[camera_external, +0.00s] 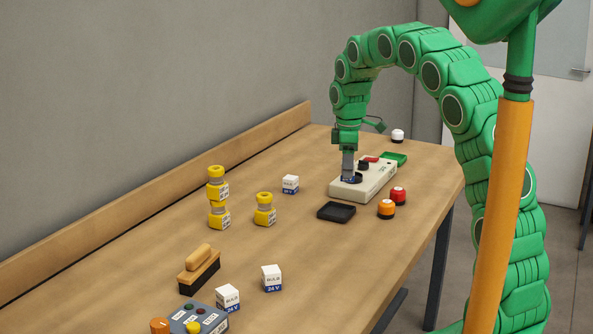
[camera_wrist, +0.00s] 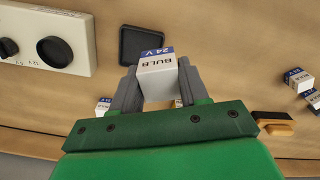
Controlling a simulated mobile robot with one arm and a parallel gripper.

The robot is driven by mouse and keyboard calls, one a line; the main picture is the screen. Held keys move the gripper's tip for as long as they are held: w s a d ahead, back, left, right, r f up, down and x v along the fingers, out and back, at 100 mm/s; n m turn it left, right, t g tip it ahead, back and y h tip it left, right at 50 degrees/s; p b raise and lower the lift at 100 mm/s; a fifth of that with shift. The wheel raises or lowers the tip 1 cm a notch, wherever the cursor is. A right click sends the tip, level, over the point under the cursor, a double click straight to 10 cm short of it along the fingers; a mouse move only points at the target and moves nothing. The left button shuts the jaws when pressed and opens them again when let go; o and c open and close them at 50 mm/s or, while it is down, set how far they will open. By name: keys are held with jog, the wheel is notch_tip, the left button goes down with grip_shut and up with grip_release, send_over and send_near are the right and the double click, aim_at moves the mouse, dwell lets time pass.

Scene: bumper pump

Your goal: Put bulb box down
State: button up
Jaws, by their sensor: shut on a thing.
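My gripper (camera_wrist: 156,85) is shut on a white bulb box (camera_wrist: 158,68) with a blue "24 V" band; its fingers are on either side. The held box is hard to make out there, with only a small dark-blue patch near the fingertips. In the wrist view the beige device (camera_wrist: 45,40) is at the left and a black tray (camera_wrist: 145,44) lies just beyond the box. I cannot tell the box's height above the table.
Other bulb boxes stand on the table (camera_external: 150,250): one by the yellow parts (camera_external: 264,208) and two nearer the brush (camera_external: 199,268). The black tray (camera_external: 336,212) and the orange (camera_external: 387,208) and red (camera_external: 398,195) buttons lie near the device. Bare wood is between the tray and the near boxes.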

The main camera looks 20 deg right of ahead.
jog(key=s+a+n, duration=0.2)
jog(key=s+a, duration=0.2)
jog(key=a, duration=0.6)
jog(key=s+a+n, duration=0.3)
jog(key=s+a, duration=0.1)
jog(key=a, duration=0.6)
jog(key=s+a+n, duration=0.2)
jog(key=s+a, duration=0.2)
jog(key=a, duration=0.5)
jog(key=s+a+n, duration=0.6)
jog(key=s+a, duration=1.5)
jog(key=s, duration=0.2)
jog(key=shift+w+a+f, duration=1.1)
jog(key=shift+a+f, duration=0.5)
jog(key=shift+a, duration=0.3)
jog(key=shift+w+a+f, duration=1.15)
jog(key=shift+a+f, duration=0.45)
jog(key=shift+a, duration=0.35)
jog(key=shift+w+a+f, duration=1.1)
jog(key=shift+a+f, duration=0.5)
jog(key=shift+a, duration=0.3)
jog(key=shift+a+f, duration=0.15)
jog(key=shift+f, duration=1.65)
